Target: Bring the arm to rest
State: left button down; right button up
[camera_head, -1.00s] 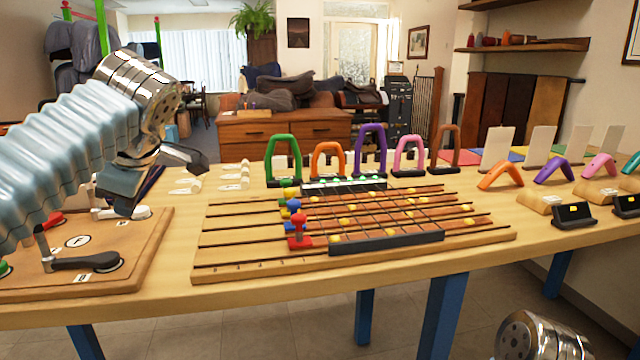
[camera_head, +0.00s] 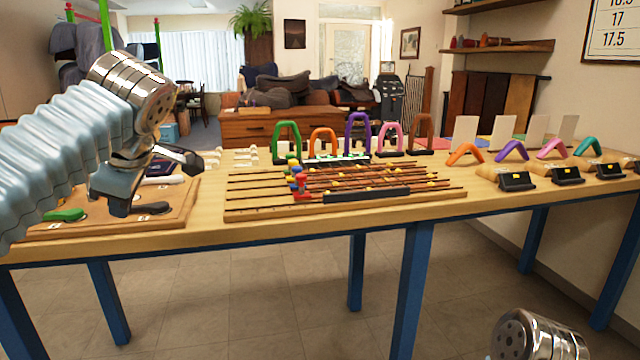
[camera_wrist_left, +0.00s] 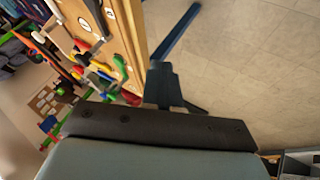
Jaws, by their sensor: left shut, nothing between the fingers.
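My left arm comes in from the left in the head view, ending in a metal wrist and a dark left gripper (camera_head: 135,190). The gripper is shut and empty. In the picture it overlaps the left board (camera_head: 190,205) on the table; I cannot tell its exact height. The left wrist view also shows the gripper (camera_wrist_left: 168,85), with floor behind it and the table edge to its left. A metal joint of my right arm (camera_head: 540,338) shows at the bottom right; the right gripper itself is out of view.
The wooden table (camera_head: 330,229) carries a slotted board (camera_head: 245,214) with coloured pegs, several coloured arches and black stands. A green-handled piece (camera_head: 64,215) lies on the left board. Blue table legs (camera_head: 410,290) stand in front. The floor (camera_head: 280,300) before the table is clear.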

pick_arm(q)
jog(key=w+d+f+m+h, duration=0.2)
jog(key=w+d+f+m, duration=0.25)
jog(key=f, duration=0.55)
jog(key=w+d+f+m+h, duration=0.1)
jog(key=w+d+f+m, duration=0.35)
jog(key=f, duration=0.55)
jog(key=d+f+m+g+h, duration=0.1)
jog(key=d+f+m+h, duration=0.15)
jog(key=f, duration=0.75)
jog(key=d+f+m+g+h, duration=0.15)
jog(key=d+f, duration=0.25)
jog(key=f, duration=0.5)
jog(key=s+d+f+m+g+h, duration=0.1)
jog(key=s+d+f+m, duration=0.1)
jog(key=s+f, duration=0.55)
jog(key=s+d+f+m+g+h, duration=0.1)
jog(key=s+d+f+m+h, duration=0.2)
jog(key=f, duration=0.8)
jog(key=s+f, duration=0.4)
jog(key=s, duration=0.3)
jog(key=s+a+f+y, duration=0.1)
jog(key=s+f, duration=0.3)
jog(key=s, duration=0.4)
jog(key=shift+s, duration=0.2)
jog(key=shift+t, duration=0.25)
